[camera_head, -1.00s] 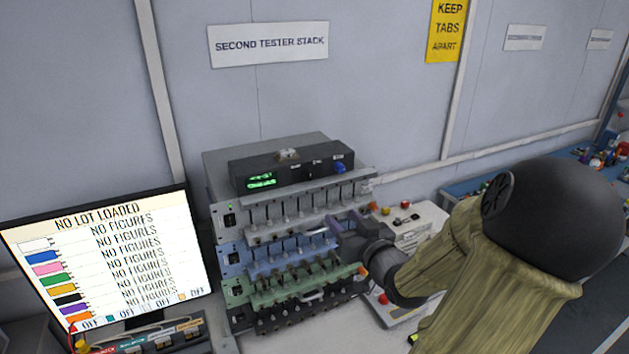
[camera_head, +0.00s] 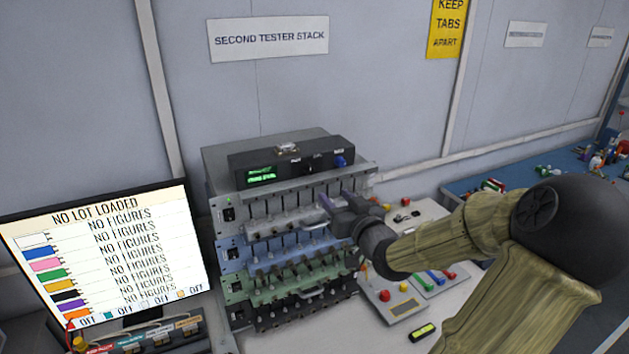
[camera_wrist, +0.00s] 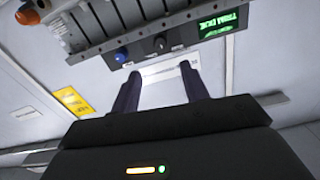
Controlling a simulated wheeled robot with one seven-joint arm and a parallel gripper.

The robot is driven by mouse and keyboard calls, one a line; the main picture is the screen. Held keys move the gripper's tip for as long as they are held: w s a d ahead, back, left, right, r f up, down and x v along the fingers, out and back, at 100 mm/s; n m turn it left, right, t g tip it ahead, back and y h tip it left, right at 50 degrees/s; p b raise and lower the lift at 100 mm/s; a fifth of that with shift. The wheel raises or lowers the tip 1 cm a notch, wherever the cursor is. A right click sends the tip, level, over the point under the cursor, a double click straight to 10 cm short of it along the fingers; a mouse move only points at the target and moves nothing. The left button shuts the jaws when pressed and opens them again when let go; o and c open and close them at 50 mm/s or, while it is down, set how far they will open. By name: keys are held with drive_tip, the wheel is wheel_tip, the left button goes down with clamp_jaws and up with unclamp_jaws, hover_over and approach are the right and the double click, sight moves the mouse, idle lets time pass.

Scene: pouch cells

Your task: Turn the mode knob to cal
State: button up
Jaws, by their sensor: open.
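The black box (camera_head: 290,161) on top of the tester stack has a green lit display (camera_head: 262,175), a dark knob (camera_head: 308,166) and a blue knob (camera_head: 341,161). Their labels are too small to read, so I cannot tell which is the mode knob or where it points. In the wrist view the blue knob (camera_wrist: 121,56) and the dark knob (camera_wrist: 160,43) show beyond the fingertips, with the picture turned over. My gripper (camera_head: 326,203) is open and empty, in front of the stack and below the box. It appears apart from both knobs.
The tester stack has grey, blue (camera_head: 228,257) and green (camera_head: 233,287) rows with several clips and levers close below my gripper. A monitor (camera_head: 110,255) stands to the left.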

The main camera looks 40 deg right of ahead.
sight(311, 171)
drive_tip(key=x, duration=1)
drive_tip(key=shift+w+r+b, duration=0.15)
drive_tip(key=shift+w+b, duration=0.2)
drive_tip(key=shift+w, duration=0.05)
drive_tip(key=shift+w+d, duration=0.2)
drive_tip(key=shift+w, duration=0.5)
drive_tip(key=shift+c, duration=0.5)
clamp_jaws()
drive_tip(key=c, duration=0.9)
unclamp_jaws()
drive_tip(key=shift+m+p, duration=0.85)
drive_tip(key=shift+m, duration=0.55)
drive_tip(key=c, duration=0.9)
unclamp_jaws()
drive_tip(key=shift+m, duration=0.9)
drive_tip(key=c, duration=0.9)
unclamp_jaws()
drive_tip(key=shift+o, duration=0.5)
unclamp_jaws()
